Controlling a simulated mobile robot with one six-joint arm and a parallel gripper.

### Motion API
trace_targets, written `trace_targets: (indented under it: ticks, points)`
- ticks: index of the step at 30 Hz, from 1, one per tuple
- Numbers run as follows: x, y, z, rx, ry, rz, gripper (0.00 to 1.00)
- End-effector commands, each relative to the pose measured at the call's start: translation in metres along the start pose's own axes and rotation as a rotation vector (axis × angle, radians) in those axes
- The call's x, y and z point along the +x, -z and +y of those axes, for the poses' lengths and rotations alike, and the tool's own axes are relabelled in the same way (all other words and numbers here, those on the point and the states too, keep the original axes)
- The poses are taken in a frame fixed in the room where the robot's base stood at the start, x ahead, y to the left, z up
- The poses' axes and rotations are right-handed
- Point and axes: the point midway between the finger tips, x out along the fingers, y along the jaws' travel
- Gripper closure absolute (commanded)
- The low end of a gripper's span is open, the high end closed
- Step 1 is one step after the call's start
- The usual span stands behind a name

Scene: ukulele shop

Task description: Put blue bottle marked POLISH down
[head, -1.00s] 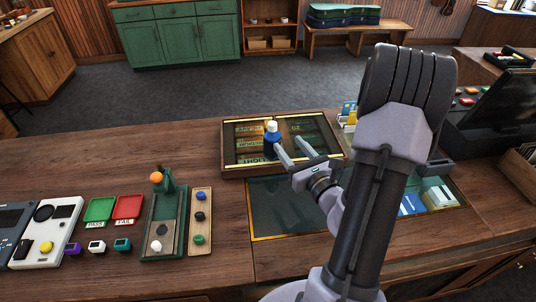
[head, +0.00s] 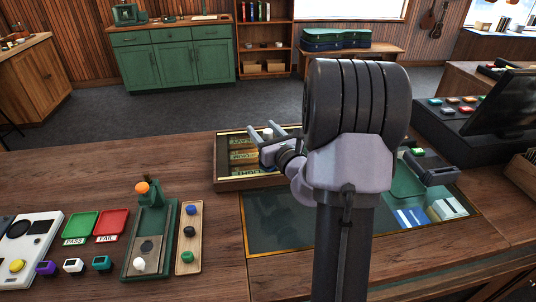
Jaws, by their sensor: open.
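The blue bottle (head: 267,134) stands in the wooden compartment tray (head: 228,184) on the counter. Only its white cap shows clearly now; my gripper and wrist hide most of the blue body and any label. My gripper (head: 264,135) is open, with its two fingers pointing away from me. In the picture the fingers lie to either side of the cap; whether they touch the bottle cannot be told.
A dark glass panel (head: 275,225) lies in front of the tray. Green and red trays (head: 112,224), a green stand (head: 150,235) and a pale button box (head: 25,240) are at left. A dark monitor (head: 505,103) is at right.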

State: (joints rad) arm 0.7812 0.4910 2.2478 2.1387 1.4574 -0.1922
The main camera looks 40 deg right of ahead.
Motion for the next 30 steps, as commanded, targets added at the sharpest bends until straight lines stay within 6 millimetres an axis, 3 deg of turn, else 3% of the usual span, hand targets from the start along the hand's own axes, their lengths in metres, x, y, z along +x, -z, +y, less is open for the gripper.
trace_targets:
  ticks: [2,9,30]
  points:
    - [-0.0002,-0.0002,-0.0001,0.000,0.000,0.000,0.53]
    - [-0.0004,0.0000,-0.0001,-0.001,0.000,0.000,1.00]
    - [-0.0007,0.0010,0.0001,0.000,-0.001,0.002,1.00]
